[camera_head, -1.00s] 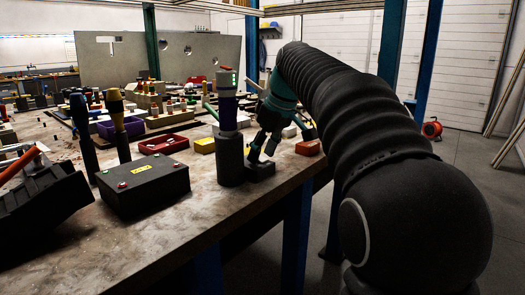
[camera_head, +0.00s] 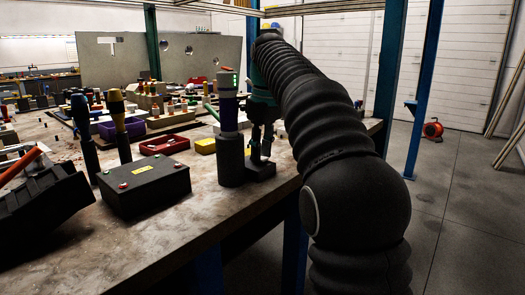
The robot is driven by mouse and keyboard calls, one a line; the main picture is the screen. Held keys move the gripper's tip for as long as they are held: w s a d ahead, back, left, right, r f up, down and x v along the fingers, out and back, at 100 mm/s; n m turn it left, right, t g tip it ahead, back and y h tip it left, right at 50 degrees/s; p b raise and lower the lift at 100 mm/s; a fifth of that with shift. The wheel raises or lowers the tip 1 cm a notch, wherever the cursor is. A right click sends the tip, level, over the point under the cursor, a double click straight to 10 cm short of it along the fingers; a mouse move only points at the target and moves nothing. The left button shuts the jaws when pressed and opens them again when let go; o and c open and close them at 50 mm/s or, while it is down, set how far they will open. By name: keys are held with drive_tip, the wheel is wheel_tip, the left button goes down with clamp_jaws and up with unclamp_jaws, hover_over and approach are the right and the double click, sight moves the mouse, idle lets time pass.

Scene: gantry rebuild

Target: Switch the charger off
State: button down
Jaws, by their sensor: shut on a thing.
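A dark upright cylinder with a purple band and lit green lights on top (camera_head: 229,125) stands near the table's right edge. It looks like the charger unit. A low black block (camera_head: 262,171) sits against its right side. My gripper (camera_head: 262,156) points down over this block, just right of the cylinder. Its fingers are close together on something small at the block's top. That part is mostly hidden by the fingers and too dark to make out.
A black box with red and green buttons (camera_head: 143,184) stands at the front left. Bare tabletop (camera_head: 150,245) lies in front.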

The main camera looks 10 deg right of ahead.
drive_tip(key=shift+w+a+g+h, duration=0.1)
drive_tip(key=shift+w+g+h, duration=0.05)
drive_tip(key=shift+g+h, duration=0.3)
drive_tip(key=c, duration=0.9)
unclamp_jaws()
